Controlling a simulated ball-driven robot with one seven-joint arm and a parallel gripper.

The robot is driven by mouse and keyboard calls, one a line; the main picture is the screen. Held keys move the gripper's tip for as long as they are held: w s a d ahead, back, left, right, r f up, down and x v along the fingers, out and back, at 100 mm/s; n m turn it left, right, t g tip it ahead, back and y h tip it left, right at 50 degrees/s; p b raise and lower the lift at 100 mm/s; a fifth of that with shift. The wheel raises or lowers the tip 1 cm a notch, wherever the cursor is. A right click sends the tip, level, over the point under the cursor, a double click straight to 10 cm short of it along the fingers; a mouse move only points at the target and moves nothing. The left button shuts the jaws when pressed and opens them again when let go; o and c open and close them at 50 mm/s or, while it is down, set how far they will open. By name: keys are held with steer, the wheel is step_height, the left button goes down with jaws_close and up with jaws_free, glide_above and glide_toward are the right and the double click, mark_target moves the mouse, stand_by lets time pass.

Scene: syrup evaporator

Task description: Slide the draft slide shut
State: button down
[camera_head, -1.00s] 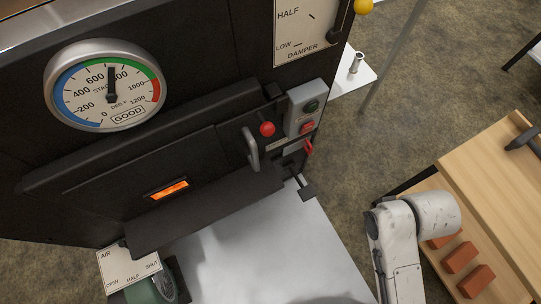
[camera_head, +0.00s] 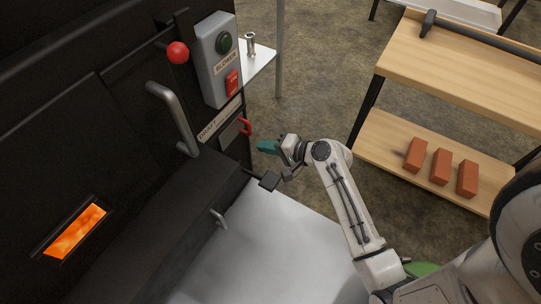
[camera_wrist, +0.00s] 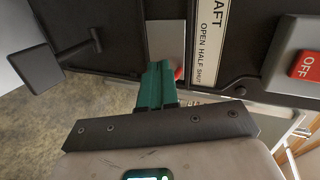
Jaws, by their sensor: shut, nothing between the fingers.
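The draft slide is a grey plate (camera_head: 231,133) with a red pull (camera_head: 247,127), low on the right of the black evaporator front, under the DRAFT label (camera_head: 219,119). My gripper (camera_head: 266,147) has teal fingers, shut and empty, just right of and below the red pull. In the wrist view the shut fingers (camera_wrist: 157,84) overlap the lower end of the grey plate (camera_wrist: 166,40). A bit of the red pull (camera_wrist: 179,73) shows beside them and the rest is hidden. I cannot tell whether they touch. The label (camera_wrist: 209,42) reads OPEN, HALF, SHUT.
Above the slide is the blower box (camera_head: 217,60) with a red switch. A bar door handle (camera_head: 173,118) and red knob (camera_head: 177,52) stand out left of it. A black bracket (camera_head: 270,181) juts out below my fingers. A wooden bench (camera_head: 470,70) with bricks is at right.

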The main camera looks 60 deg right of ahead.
steer(key=shift+m+t+h, duration=0.4)
steer(key=shift+m+t, duration=0.1)
steer(key=shift+m, duration=0.4)
steer(key=shift+d+f+b+x, duration=0.15)
steer(key=shift+d+b+x, duration=0.5)
steer(key=shift+x, duration=1.45)
steer(key=shift+d+f+b+x, duration=0.25)
steer(key=shift+b+x, duration=0.75)
steer(key=shift+x, duration=1.1)
steer(key=shift+d+f+b+x, duration=0.1)
steer(key=shift+d+b+x, duration=0.55)
steer(key=shift+x, duration=1.45)
steer(key=shift+s+a, duration=0.1)
steer(key=shift+a, duration=0.1)
steer(key=shift+d, duration=0.1)
steer(key=shift+d+b, duration=0.5)
steer(key=shift+d, duration=0.1)
steer(key=shift+a+p, duration=0.55)
steer(key=shift+a, duration=0.15)
steer(key=p, duration=0.4)
glide_toward(233, 133)
steer(key=shift+s+d, duration=0.25)
steer(key=shift+s, duration=0.95)
